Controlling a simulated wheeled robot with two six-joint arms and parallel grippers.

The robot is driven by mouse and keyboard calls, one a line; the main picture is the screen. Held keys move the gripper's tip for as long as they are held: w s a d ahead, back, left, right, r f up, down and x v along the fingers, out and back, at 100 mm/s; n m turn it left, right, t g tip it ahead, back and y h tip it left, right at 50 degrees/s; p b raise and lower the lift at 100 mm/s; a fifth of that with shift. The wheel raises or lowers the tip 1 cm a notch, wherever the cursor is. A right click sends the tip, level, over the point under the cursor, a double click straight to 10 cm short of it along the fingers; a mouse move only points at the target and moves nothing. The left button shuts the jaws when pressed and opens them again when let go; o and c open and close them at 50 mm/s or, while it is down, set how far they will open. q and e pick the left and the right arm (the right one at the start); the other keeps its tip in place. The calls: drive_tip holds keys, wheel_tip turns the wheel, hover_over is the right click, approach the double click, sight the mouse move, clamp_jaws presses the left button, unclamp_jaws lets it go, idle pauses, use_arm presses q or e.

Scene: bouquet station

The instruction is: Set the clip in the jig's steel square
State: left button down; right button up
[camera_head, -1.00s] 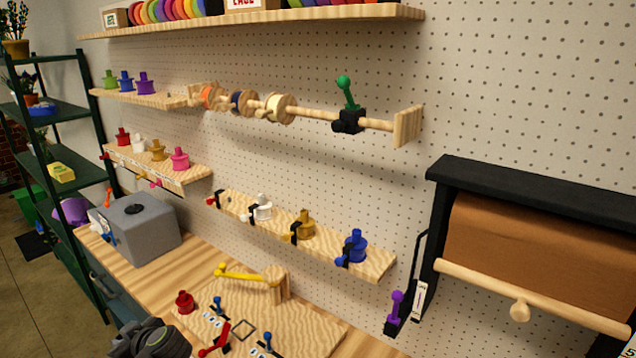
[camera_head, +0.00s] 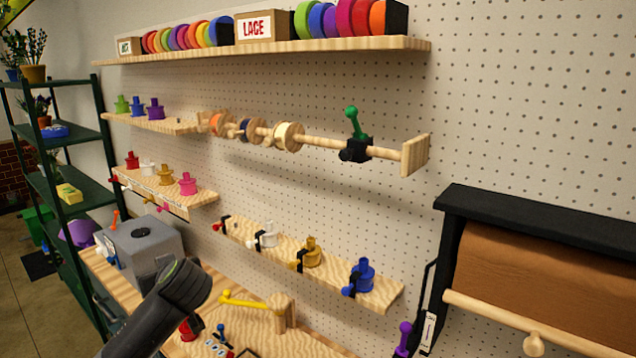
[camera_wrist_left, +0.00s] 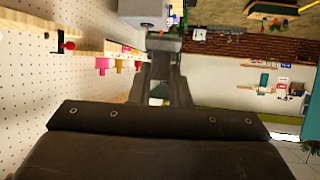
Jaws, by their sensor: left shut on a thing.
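My left gripper (camera_wrist_left: 163,50) shows in the left wrist view with its fingers close together at the tips. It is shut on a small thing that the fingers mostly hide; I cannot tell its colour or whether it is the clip. In the head view only my dark left arm shows, over the bench, and its fingers are not visible. The jig board (camera_head: 275,345) lies on the bench with a wooden post and a yellow arm (camera_head: 245,301). The steel square (camera_head: 247,352) is cut by the bottom edge of the head view. My right gripper is not in view.
A lower wall shelf (camera_head: 375,298) carries white, gold and blue pieces with dark clips along its front; a red clip (camera_head: 222,222) is at its left end. A grey box (camera_head: 140,250) stands at the bench's left. A paper roll (camera_head: 550,270) hangs right.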

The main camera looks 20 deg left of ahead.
use_arm(q)
drive_tip(key=d+r+m+t+h, duration=0.65)
drive_tip(key=d+r+m, duration=0.35)
drive_tip(key=d, duration=0.4)
drive_tip(key=w+d+f+m+h, duration=0.1)
drive_tip(key=d+f+h, duration=0.15)
drive_tip(key=d, duration=0.65)
drive_tip(key=w+d+f+m+h, duration=0.1)
drive_tip(key=d+f+m+h, duration=0.15)
drive_tip(key=d, duration=0.65)
wheel_tip(320, 180, down, 15)
drive_tip(key=b, duration=1.4)
drive_tip(key=shift+s+r+n, duration=0.2)
drive_tip(key=shift+n, duration=0.25)
drive_tip(key=shift+t, duration=0.25)
